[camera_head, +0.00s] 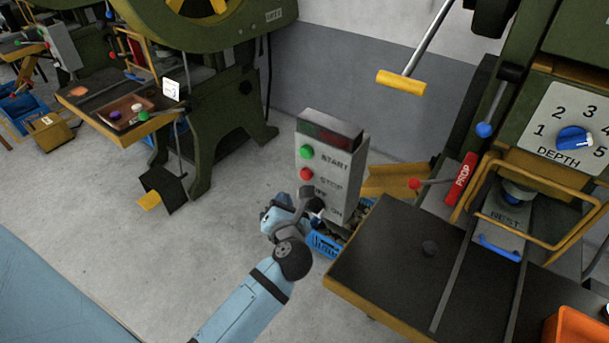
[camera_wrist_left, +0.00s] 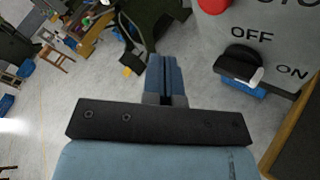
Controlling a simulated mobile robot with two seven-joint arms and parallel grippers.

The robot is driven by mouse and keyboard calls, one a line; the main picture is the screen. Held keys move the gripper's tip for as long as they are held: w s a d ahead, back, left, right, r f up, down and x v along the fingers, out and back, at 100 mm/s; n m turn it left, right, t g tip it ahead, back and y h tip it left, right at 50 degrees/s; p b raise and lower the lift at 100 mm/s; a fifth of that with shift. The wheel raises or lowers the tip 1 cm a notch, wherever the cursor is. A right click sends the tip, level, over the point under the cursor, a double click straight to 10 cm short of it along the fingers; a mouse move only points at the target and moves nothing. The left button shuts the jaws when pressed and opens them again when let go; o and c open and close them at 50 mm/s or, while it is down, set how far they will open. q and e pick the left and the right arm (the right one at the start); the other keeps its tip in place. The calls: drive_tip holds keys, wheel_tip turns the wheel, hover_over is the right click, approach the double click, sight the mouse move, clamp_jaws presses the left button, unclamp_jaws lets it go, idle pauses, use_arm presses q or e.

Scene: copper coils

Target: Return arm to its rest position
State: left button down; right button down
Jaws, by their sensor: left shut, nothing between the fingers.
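My left arm comes in from the bottom of the head view. Its gripper (camera_head: 312,214) is in front of the lower part of a grey control box (camera_head: 338,160). The box has a green START button (camera_head: 306,152), a red STOP button (camera_head: 306,174) and OFF and ON labels. In the left wrist view the gripper's fingers (camera_wrist_left: 165,72) are together with nothing between them. A black switch knob (camera_wrist_left: 240,62) near the OFF label is to their right, apart from them in the picture. My right gripper is not in view.
A dark press table (camera_head: 385,255) with a yellow edge stands right of the gripper. A blue basket (camera_head: 323,245) is low behind it. A green press with a DEPTH dial (camera_head: 574,138) is at the right. Another green press (camera_head: 225,120) stands behind. Grey floor (camera_head: 110,235) is clear at left.

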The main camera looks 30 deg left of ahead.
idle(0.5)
